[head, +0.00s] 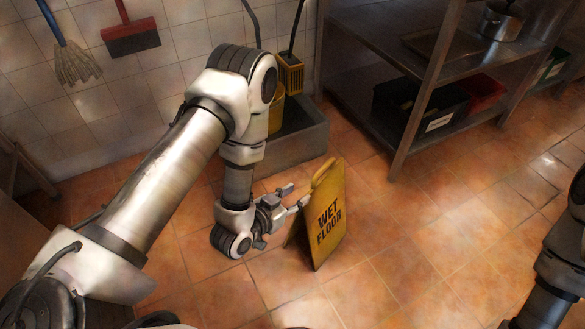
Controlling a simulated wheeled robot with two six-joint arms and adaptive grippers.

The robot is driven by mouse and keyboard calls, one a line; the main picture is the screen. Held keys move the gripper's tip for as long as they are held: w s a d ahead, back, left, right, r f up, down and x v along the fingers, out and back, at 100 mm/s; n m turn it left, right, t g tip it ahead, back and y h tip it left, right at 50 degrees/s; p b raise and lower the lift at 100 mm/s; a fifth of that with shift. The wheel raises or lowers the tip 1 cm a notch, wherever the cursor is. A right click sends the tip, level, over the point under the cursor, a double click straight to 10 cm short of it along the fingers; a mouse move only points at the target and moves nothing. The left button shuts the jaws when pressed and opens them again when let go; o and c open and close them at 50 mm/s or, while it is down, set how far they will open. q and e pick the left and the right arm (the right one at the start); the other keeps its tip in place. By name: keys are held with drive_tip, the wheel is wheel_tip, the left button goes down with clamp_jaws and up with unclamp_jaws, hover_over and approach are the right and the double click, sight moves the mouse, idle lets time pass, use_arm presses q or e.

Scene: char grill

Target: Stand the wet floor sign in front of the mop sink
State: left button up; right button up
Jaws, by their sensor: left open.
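The yellow wet floor sign (328,222) stands upright on the tiled floor in the head view, its lettered face toward the lower right. Its handle is at the top. The grey mop sink (300,146) sits on the floor against the wall just behind it, partly hidden by my left arm. My left gripper (296,196) is open, close to the left of the sign's upper part; I cannot tell whether it touches the sign. Part of my right arm shows at the right edge, but its gripper is out of view.
A yellow mop bucket (276,110) stands in the sink. A steel shelf unit (408,128) with a pot (500,22) and a black bin (420,108) is at the upper right. A mop (76,62) and a red broom (131,38) hang on the wall. Floor right of the sign is clear.

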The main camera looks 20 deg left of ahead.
use_arm(q)
drive_tip(key=s+a+f+n+g+y, duration=0.1)
drive_tip(key=s+a+f+g, duration=0.1)
drive_tip(key=s+f+g, duration=0.45)
drive_tip(key=s+a+f+n+g+y, duration=0.1)
drive_tip(key=s+g, duration=0.2)
drive_tip(key=s, duration=0.7)
drive_tip(key=s+a+f+n+g+y, duration=0.15)
drive_tip(key=s+f+g, duration=0.25)
drive_tip(key=s, duration=0.4)
wheel_tip(320, 180, up, 33)
drive_tip(key=p, duration=3.3)
drive_tip(key=shift+w+a, duration=0.15)
drive_tip(key=shift+w, duration=0.15)
drive_tip(key=shift+r, duration=0.1)
